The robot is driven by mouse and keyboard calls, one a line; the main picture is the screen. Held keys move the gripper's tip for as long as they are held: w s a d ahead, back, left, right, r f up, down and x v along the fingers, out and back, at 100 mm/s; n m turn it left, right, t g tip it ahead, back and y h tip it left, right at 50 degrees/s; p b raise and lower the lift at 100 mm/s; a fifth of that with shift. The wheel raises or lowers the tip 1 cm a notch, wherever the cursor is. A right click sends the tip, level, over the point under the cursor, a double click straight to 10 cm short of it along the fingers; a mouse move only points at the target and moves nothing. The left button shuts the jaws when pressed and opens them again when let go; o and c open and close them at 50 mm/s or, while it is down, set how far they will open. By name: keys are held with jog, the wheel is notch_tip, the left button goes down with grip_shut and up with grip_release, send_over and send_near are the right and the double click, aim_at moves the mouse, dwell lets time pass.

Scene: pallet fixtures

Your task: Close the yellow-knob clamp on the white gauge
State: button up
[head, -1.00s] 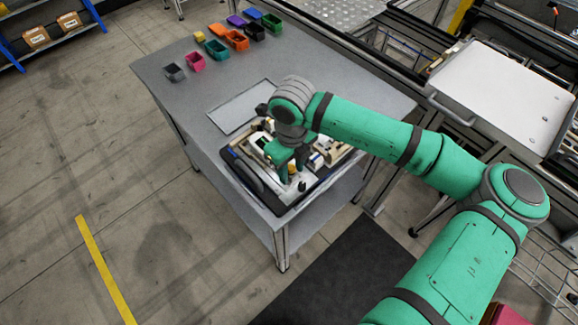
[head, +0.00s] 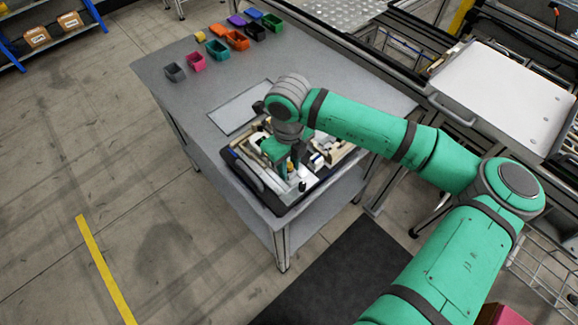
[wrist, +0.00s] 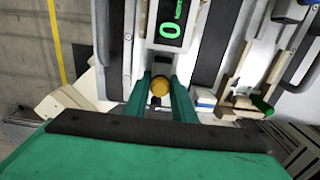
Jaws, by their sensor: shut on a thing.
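The white gauge (wrist: 171,28) lies at the top middle of the wrist view, with green digits on its dark display. The round yellow knob (wrist: 160,88) of the clamp is just below it. My gripper (wrist: 161,84) has its two green fingers on either side of the knob and is shut on it. The rest of the clamp is mostly hidden, so I cannot tell its lever angle. In the head view my gripper (head: 291,172) points down over the fixture pallet, and the arm hides part of it.
The dark-edged pallet (head: 246,176) sits at the near end of the grey table (head: 181,85). Other fixture parts stand close on the right of my gripper. A flat pale plate (head: 236,110) lies behind, and several coloured bins stand at the far end.

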jog(key=shift+w+a, duration=0.55)
jog(key=shift+a, duration=0.05)
jog(key=o, duration=0.8)
jog(key=shift+r, duration=4)
